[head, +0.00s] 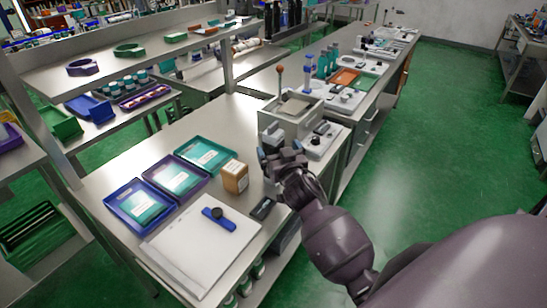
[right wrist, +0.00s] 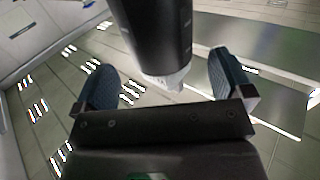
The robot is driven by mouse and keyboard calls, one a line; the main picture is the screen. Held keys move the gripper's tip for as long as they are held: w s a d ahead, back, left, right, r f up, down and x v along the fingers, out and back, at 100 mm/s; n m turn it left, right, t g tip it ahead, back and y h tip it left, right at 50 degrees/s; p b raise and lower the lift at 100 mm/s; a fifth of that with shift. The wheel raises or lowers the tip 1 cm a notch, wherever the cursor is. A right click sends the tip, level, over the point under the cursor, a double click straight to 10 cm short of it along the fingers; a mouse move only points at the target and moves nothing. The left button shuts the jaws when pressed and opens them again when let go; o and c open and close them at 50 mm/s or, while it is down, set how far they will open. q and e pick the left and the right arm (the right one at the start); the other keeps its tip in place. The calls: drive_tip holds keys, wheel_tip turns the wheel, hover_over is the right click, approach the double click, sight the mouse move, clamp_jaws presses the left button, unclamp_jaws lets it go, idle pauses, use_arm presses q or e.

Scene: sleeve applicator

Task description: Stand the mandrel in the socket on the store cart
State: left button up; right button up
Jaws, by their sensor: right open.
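My right gripper (head: 277,150) is beside the near end of a grey bench machine (head: 291,118) in the head view. In the right wrist view the right gripper (right wrist: 166,78) is open, its two blue pads wide apart. A dark cylinder (right wrist: 153,30) with a pale tapered end reaches from the top edge into the space between the pads, with clear gaps on both sides. I cannot tell whether it is the mandrel; its far end is out of frame. I cannot make out the socket or store cart for certain. My left gripper is not in view.
The near bench holds blue (head: 140,206), purple (head: 175,175) and green (head: 207,154) trays, a wooden block (head: 234,177), a white sheet (head: 197,254) with a blue tool (head: 218,219), and a small black device (head: 262,208). Green floor (head: 450,140) is open at the right.

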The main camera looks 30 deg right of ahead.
drive_tip(key=shift+x, duration=2.25)
drive_tip(key=shift+f, duration=0.1)
drive_tip(key=shift+a, duration=0.1)
clamp_jaws()
